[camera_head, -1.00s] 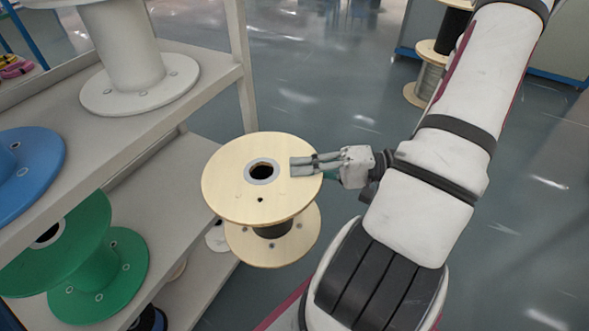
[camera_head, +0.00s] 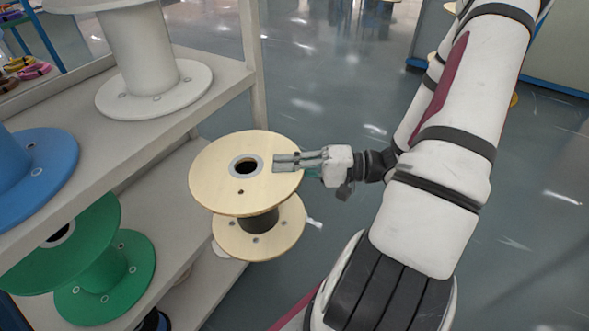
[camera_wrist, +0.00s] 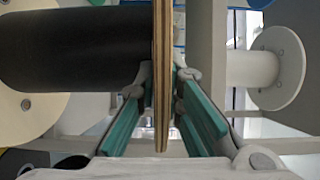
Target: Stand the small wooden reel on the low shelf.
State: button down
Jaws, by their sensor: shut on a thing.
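The small wooden reel (camera_head: 222,183) has two pale wooden flanges and a black core. It hangs upright in the air, to the right of the shelf unit and partly in front of its lower boards. My gripper (camera_head: 287,161) is shut on the right edge of its upper flange. In the wrist view the flange (camera_wrist: 161,75) shows edge-on between the green-padded fingers (camera_wrist: 160,110), with the black core at the left. The low shelf (camera_head: 172,185) is the grey board at the left, below the upper board; its right part is bare.
A white reel (camera_head: 150,60) and a blue reel (camera_head: 35,185) stand on the upper board (camera_head: 95,125). A green reel (camera_head: 105,265) stands on the low shelf at the left. A shelf post (camera_head: 253,75) rises behind the wooden reel. Open floor lies to the right.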

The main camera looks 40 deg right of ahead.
jog(key=w+a+f+b, duration=0.1)
jog(key=w+a, duration=0.2)
jog(key=w, duration=0.8)
jog(key=w+a+f+b, duration=0.1)
jog(key=w+a, duration=0.3)
jog(key=w, duration=0.7)
jog(key=shift+w+a+f, duration=0.15)
dwell(1.1)
jog(key=shift+f+b, duration=0.4)
jog(key=shift+b, duration=0.2)
dwell(0.5)
jog(key=c, duration=1.7)
grip_release()
jog(key=shift+o, duration=0.2)
